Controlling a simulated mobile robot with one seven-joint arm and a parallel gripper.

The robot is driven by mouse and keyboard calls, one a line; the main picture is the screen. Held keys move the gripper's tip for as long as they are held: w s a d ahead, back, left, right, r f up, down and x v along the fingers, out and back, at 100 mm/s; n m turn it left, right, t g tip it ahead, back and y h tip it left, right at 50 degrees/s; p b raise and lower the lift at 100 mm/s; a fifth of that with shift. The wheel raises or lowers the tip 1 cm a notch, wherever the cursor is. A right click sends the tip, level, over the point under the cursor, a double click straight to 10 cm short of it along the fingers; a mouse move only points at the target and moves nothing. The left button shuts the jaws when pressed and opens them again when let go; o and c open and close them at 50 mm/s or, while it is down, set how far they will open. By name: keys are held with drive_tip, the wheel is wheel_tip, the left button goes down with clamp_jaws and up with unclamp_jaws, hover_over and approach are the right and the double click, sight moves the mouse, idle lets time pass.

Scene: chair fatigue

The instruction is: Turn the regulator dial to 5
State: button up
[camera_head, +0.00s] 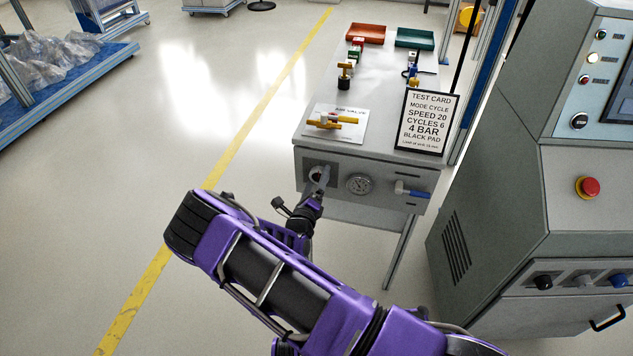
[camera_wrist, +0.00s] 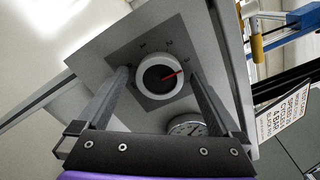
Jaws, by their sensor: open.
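The regulator dial (camera_wrist: 158,77) is a round knob with a white rim, a dark face and a red pointer, set on a dark square plate on the table's front panel.
A round gauge (camera_head: 359,184) sits right of the dial, and a blue-handled valve (camera_head: 411,190) further right. On the table (camera_head: 385,90) are a yellow-handled air valve (camera_head: 332,120), a test card (camera_head: 426,121) and two trays. A grey control cabinet (camera_head: 500,210) stands at right.

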drive_tip(key=shift+c, duration=0.2)
drive_tip(key=c, duration=1.3)
drive_tip(key=m+p, duration=0.2)
drive_tip(key=m, duration=0.2)
drive_tip(key=shift+s+m, duration=0.1)
drive_tip(key=shift+m, duration=0.2)
drive_tip(key=m+p, duration=0.1)
drive_tip(key=m, duration=0.3)
drive_tip(key=shift+d+m, duration=0.1)
drive_tip(key=shift+m, duration=0.2)
drive_tip(key=m+p, duration=0.1)
drive_tip(key=m, duration=0.3)
drive_tip(key=shift+m, duration=0.3)
drive_tip(key=shift+d+m, duration=0.1)
drive_tip(key=shift+m, duration=1.8)
